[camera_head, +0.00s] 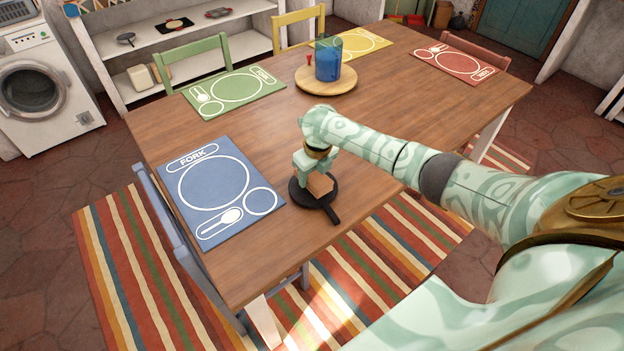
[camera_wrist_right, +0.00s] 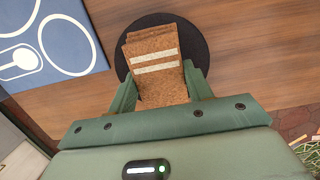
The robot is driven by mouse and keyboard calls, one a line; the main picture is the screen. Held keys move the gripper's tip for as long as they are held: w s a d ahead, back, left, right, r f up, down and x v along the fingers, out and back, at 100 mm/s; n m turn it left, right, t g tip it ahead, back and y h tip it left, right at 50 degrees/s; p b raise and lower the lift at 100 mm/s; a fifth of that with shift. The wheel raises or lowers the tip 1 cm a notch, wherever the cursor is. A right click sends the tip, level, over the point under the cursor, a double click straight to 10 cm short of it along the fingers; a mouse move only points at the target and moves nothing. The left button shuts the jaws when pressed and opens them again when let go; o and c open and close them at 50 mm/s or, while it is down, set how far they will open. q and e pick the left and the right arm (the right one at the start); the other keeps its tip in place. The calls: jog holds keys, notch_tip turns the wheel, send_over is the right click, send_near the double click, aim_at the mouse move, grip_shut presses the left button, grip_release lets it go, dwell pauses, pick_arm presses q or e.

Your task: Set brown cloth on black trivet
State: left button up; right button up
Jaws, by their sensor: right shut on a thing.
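The brown cloth (camera_wrist_right: 150,58), folded and with two pale stripes, is between the fingers of my right gripper (camera_wrist_right: 160,88) in the wrist view. In the head view the cloth (camera_head: 319,184) shows just below my right gripper (camera_head: 313,172). The black trivet (camera_head: 303,193), round with a short handle, lies on the table under the cloth. In the wrist view the trivet (camera_wrist_right: 203,50) shows around the cloth's far end. I cannot tell whether the cloth touches the trivet. My left gripper is not in view.
The wooden table (camera_head: 400,110) holds a blue placemat (camera_head: 225,190) left of the trivet, with a green placemat (camera_head: 235,90) farther back. A blue cup (camera_head: 327,63) stands on a round wooden board (camera_head: 342,85). The table right of the trivet is largely bare beneath my arm.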

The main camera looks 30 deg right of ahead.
aim_at(317, 178)
jog(key=shift+f, duration=0.75)
jog(key=shift+r, duration=0.1)
jog(key=o, duration=0.9)
jog(key=shift+o, duration=0.2)
notch_tip(317, 178, up, 12)
jog(key=s+p, duration=0.1)
jog(key=p, duration=0.4)
jog(key=shift+s, duration=0.4)
jog(key=shift+d, duration=0.1)
